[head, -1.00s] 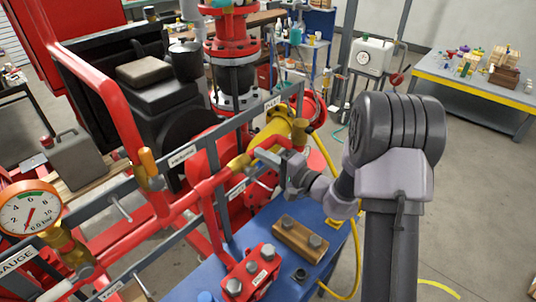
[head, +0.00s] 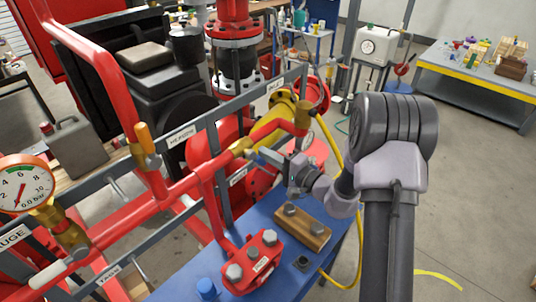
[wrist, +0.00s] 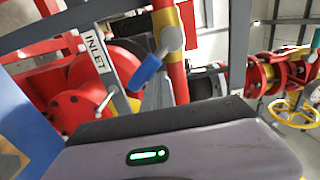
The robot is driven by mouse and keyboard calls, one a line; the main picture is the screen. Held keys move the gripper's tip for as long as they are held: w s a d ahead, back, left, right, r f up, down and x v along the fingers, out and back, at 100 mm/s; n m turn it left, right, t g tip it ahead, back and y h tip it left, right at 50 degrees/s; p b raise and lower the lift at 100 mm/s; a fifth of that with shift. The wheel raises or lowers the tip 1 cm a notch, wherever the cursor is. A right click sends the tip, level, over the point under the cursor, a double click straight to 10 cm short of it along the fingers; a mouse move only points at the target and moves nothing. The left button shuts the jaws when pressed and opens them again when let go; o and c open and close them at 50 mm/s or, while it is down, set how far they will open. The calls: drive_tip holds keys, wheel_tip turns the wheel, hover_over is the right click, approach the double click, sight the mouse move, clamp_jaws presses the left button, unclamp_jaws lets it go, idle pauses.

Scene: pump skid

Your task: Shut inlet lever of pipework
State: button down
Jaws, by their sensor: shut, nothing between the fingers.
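The inlet lever (wrist: 148,70) has a blue grip. In the wrist view it slants down and left from a grey pivot on the red pipe, at an angle to that pipe. A white INLET label (wrist: 95,50) is left of it. My gripper (head: 268,154) is shut and empty, close to the right of this valve. Contact with the lever cannot be told.
An orange-handled lever (head: 145,139) and a pressure gauge (head: 22,186) are to the left. Grey rails cross the skid. A blue bench (head: 210,265) below carries a red bolted block (head: 253,262) and a wooden block (head: 300,226). A yellow hose (head: 356,240) hangs at right.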

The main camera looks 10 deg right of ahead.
sight(263, 164)
drive_tip(key=shift+s+a+f+b, duration=0.25)
drive_tip(key=shift+a+f+b, duration=0.15)
drive_tip(key=shift+f+b, duration=0.4)
drive_tip(key=shift+s+a+f+b, duration=0.25)
drive_tip(key=shift+a+f+b, duration=0.15)
drive_tip(key=shift+b, duration=0.55)
drive_tip(key=shift+d+f+b, duration=0.1)
drive_tip(key=shift+f+b, duration=0.15)
drive_tip(key=shift+b, duration=0.75)
drive_tip(key=b+v, duration=0.4)
drive_tip(key=v, duration=0.5)
drive_tip(key=shift+r, duration=0.1)
